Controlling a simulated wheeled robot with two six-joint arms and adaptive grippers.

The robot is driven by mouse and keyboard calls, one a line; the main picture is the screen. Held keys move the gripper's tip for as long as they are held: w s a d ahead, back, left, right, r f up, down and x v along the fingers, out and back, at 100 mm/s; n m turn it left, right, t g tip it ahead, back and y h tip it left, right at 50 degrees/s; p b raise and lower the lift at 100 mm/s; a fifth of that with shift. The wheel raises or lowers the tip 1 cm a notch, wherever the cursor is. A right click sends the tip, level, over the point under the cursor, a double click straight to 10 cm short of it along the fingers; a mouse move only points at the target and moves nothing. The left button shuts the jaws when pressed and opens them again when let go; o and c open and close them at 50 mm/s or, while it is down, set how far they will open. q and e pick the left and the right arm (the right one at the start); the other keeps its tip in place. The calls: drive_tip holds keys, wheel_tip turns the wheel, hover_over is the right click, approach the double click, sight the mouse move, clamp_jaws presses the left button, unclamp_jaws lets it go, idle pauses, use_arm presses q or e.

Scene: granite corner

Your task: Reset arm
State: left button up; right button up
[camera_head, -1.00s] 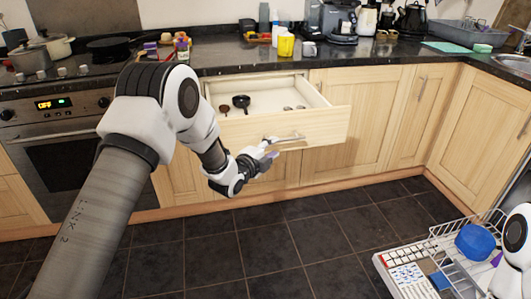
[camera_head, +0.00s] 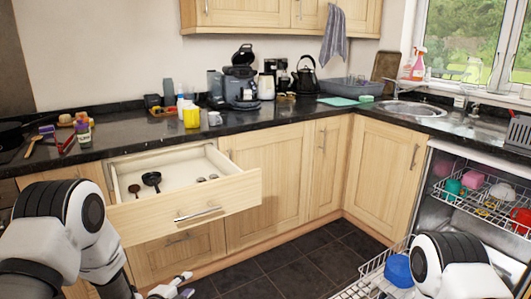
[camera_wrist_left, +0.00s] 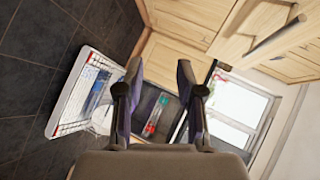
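My left arm comes in at the lower left of the head view. My left gripper (camera_head: 184,284) is low in front of the cabinets, below the open drawer (camera_head: 225,190) and apart from its metal handle (camera_head: 198,214). In the left wrist view, the two dark fingers of the left gripper (camera_wrist_left: 160,78) are spread, with nothing between them. My right arm shows only as a white and black joint at the lower right of the head view; its gripper is not visible.
The drawer juts out and holds a dark ladle (camera_head: 152,180) and other small utensils. An open dishwasher with a loaded upper rack (camera_head: 468,190) stands at the right. A blue bowl (camera_head: 397,270) sits in its lower rack. Dark floor tiles (camera_head: 310,268) lie clear between.

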use_arm(q)
drive_tip(key=s+f+n+g+y, duration=0.1)
drive_tip(key=s+f+n+g, duration=0.4)
drive_tip(key=s+f, duration=0.7)
drive_tip(key=s+f+n+g+y, duration=0.1)
drive_tip(key=s+f+n+g, duration=0.4)
drive_tip(key=s, duration=1.3)
drive_tip(key=s+a+n+g+y, duration=0.1)
drive_tip(key=s+n+g, duration=0.2)
drive_tip(key=s+n, duration=0.55)
wheel_tip(320, 180, up, 14)
drive_tip(key=p, duration=1.4)
drive_tip(key=shift+r, duration=0.25)
